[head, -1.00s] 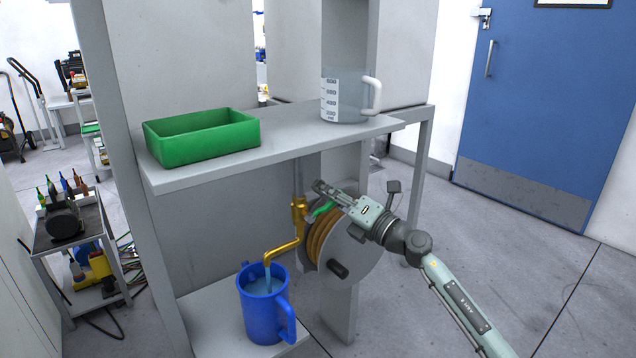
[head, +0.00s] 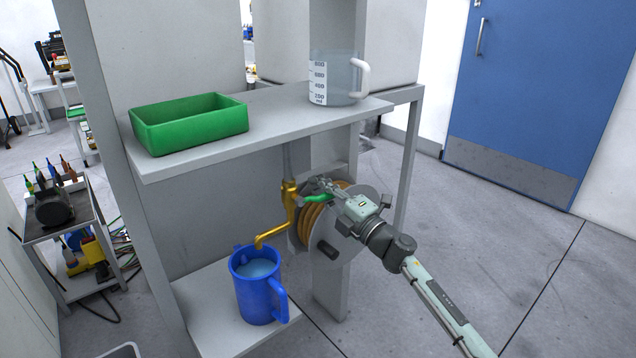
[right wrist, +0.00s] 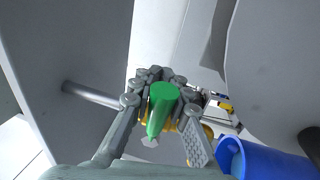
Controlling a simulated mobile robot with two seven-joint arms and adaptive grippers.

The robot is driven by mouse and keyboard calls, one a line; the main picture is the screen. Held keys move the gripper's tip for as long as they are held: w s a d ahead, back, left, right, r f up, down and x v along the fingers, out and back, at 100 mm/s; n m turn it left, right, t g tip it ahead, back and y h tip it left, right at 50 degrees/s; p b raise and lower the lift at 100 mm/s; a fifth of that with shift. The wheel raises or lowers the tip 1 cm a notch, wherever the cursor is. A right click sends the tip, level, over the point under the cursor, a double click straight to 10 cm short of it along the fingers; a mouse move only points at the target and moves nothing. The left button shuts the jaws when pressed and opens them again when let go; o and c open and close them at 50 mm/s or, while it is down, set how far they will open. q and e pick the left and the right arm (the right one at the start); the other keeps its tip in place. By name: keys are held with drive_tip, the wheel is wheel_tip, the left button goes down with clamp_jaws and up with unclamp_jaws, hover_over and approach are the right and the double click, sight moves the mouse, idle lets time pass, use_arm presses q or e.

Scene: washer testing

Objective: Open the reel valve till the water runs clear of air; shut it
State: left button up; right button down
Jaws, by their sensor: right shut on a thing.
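The brass reel valve (head: 290,200) has a green lever (head: 316,198), which also shows end-on in the right wrist view (right wrist: 163,96). My right gripper (head: 322,189) is shut on the lever, with fingers on both sides of it in the wrist view (right wrist: 160,105). The brass spout (head: 270,235) points down over a blue jug (head: 257,298). I see no stream between spout and jug now. Water (head: 258,268) stands in the jug. The hose reel (head: 318,222) is partly behind my gripper. My left gripper is not in view.
A green tray (head: 190,130) and a clear measuring jug (head: 335,85) stand on the upper shelf (head: 270,130), above my right gripper. The blue jug stands on a low shelf (head: 215,325). The floor to the right is clear.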

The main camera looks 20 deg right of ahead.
drive_tip(key=shift+f, duration=0.15)
drive_tip(key=c, duration=1.4)
unclamp_jaws()
drive_tip(key=shift+c, duration=0.2)
drive_tip(key=v, duration=1.2)
